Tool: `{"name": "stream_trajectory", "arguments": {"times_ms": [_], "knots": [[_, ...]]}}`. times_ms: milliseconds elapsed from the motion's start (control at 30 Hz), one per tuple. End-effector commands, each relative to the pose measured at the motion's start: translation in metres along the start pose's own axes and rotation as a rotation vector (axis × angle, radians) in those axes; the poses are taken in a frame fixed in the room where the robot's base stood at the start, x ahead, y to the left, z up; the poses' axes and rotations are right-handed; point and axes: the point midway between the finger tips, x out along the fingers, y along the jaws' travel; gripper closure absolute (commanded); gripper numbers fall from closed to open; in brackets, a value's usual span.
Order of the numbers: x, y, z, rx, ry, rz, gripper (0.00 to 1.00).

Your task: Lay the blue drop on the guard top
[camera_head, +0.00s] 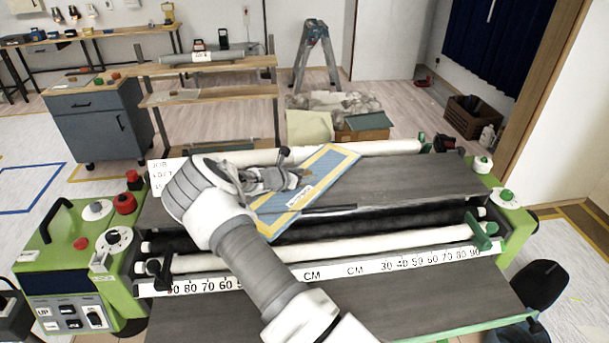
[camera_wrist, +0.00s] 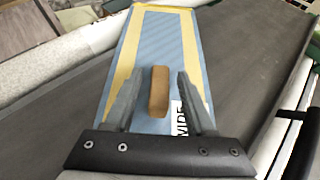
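The blue drop (camera_head: 312,187) is a flat blue strip with yellow edges and a white label. It lies slantwise over the dark grey top panel (camera_head: 405,180) of the green machine, which may be the guard top. Contact beneath it cannot be told. In the wrist view the blue drop (camera_wrist: 165,45) runs away from me, with a brown block-like handle (camera_wrist: 159,92) standing on it. My gripper (camera_wrist: 160,78) has one finger on each side of this handle, with gaps on both sides. In the head view my gripper (camera_head: 290,170) is over the strip's left edge.
White rollers (camera_head: 330,249) and a ruler bar (camera_head: 335,269) cross the machine in front of the panel. Green end housings with knobs flank it, including a red button (camera_head: 124,203) at left. The panel right of the strip is clear. A stepladder (camera_head: 313,55) stands behind.

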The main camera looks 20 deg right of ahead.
Motion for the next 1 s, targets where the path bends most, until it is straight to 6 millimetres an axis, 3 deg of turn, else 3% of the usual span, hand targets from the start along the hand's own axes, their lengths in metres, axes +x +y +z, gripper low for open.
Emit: {"name": "stream_trajectory", "arguments": {"times_ms": [367, 800, 1000], "knots": [[-0.002, 0.000, 0.004, 0.000, 0.000, 0.000, 0.43], [-0.088, 0.001, 0.002, 0.001, 0.001, 0.003, 0.43], [-0.115, 0.001, 0.002, 0.001, 0.001, 0.002, 0.43]]}}
